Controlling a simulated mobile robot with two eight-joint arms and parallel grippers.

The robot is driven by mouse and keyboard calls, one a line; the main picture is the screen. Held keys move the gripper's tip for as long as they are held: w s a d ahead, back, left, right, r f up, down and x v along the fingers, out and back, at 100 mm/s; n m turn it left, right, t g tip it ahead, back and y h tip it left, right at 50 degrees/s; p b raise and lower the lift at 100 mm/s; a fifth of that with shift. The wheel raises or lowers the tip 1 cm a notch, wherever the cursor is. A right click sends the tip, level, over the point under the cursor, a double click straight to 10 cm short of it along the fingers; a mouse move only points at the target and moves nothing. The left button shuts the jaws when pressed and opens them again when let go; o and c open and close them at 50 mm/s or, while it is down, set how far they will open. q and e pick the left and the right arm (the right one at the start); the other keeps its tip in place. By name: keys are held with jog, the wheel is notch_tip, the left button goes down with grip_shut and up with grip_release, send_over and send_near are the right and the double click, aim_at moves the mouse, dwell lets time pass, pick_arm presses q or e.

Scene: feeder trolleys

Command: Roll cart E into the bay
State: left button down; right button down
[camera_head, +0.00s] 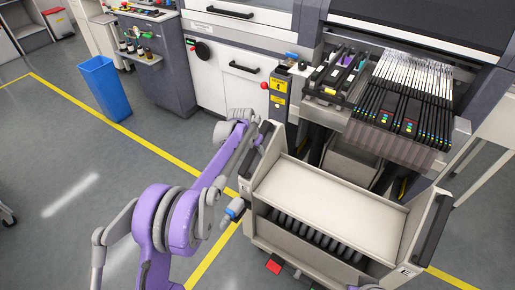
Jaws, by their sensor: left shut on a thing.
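Cart E (330,194), a beige trolley with a flat top, black side handles and a slotted front, stands at the lower right, in front of the machine's bay (318,142). A small letter mark shows on its right front corner. My left gripper (259,139) is at the cart's left handle (266,134) and shut on it; the fingertips are small and partly hidden. The bay opening lies beyond the cart, under the feeder rows, and is partly hidden by the cart. My right gripper is not in view.
Feeders (408,95) overhang the bay. A yellow-labelled post (278,98) stands at the bay's left side. A blue bin (104,88) and a grey cabinet (168,75) stand at the upper left. Yellow lines cross the floor; the left floor is open.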

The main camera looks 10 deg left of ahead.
pick_arm(q)
jog(key=shift+w+d+r, duration=0.15)
jog(key=shift+w+r, duration=0.1)
jog(key=shift+w, duration=0.05)
jog(key=shift+c, duration=2.4)
grip_release()
jog(key=p+v, duration=0.1)
jog(key=v, duration=0.9)
jog(key=shift+s+r, duration=0.15)
jog(key=shift+r, duration=0.2)
